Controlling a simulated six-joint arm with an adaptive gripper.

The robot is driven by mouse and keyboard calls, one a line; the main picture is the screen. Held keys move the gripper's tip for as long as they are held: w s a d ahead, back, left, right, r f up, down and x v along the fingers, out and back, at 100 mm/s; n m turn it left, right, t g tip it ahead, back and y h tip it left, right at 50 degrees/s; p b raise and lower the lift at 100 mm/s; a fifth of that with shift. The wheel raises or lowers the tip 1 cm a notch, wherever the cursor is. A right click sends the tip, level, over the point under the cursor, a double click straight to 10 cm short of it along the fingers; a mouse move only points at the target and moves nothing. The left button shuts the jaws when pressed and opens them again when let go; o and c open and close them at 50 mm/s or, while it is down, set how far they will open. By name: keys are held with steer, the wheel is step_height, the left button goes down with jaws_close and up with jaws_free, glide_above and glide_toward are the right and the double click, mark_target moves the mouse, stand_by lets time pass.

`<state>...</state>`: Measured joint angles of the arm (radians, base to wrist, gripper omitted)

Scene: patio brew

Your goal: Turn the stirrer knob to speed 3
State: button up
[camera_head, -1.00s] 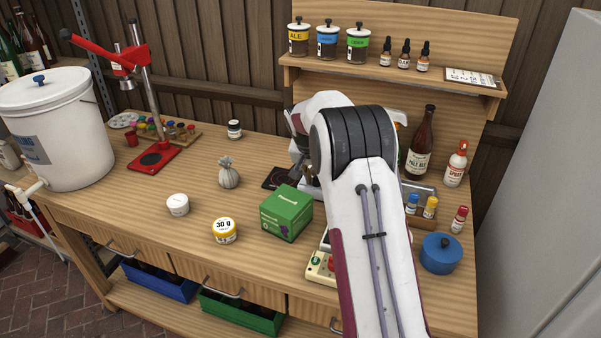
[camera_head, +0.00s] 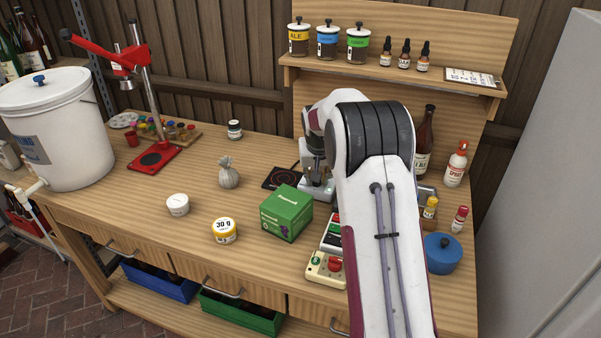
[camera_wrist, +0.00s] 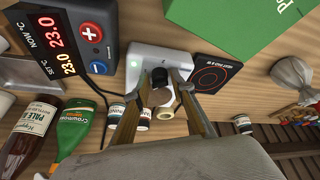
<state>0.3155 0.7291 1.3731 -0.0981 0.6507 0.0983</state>
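The stirrer is a pale box in the wrist view (camera_wrist: 146,58), beside a black plate with red rings (camera_wrist: 213,84). In the head view the stirrer (camera_head: 322,190) shows partly below my gripper (camera_head: 314,165), with my arm covering its right side. A dark round knob (camera_wrist: 160,76) shows at the stirrer's near side in the wrist view. My gripper (camera_wrist: 162,73) is open, with one fingertip on each side of the knob and small gaps visible. I cannot tell whether the fingers reach down around it. The speed marks are not readable.
A green box (camera_head: 287,213) stands close to the stirrer. A controller (camera_wrist: 76,36) showing 23.0 sits on the other side, its cable running past. Bottles (camera_wrist: 30,135) stand nearby. A blue pot (camera_head: 442,253) is at right.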

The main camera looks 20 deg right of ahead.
steer(key=shift+n+y, duration=0.3)
steer(key=shift+n, duration=0.6)
steer(key=v, duration=0.8)
steer(key=s+a+r+n+t, duration=0.1)
steer(key=s+a+r, duration=1.1)
steer(key=s, duration=0.5)
steer(key=shift+a+r+y, duration=0.25)
steer(key=shift+a+y, duration=0.05)
steer(key=shift+a, duration=0.5)
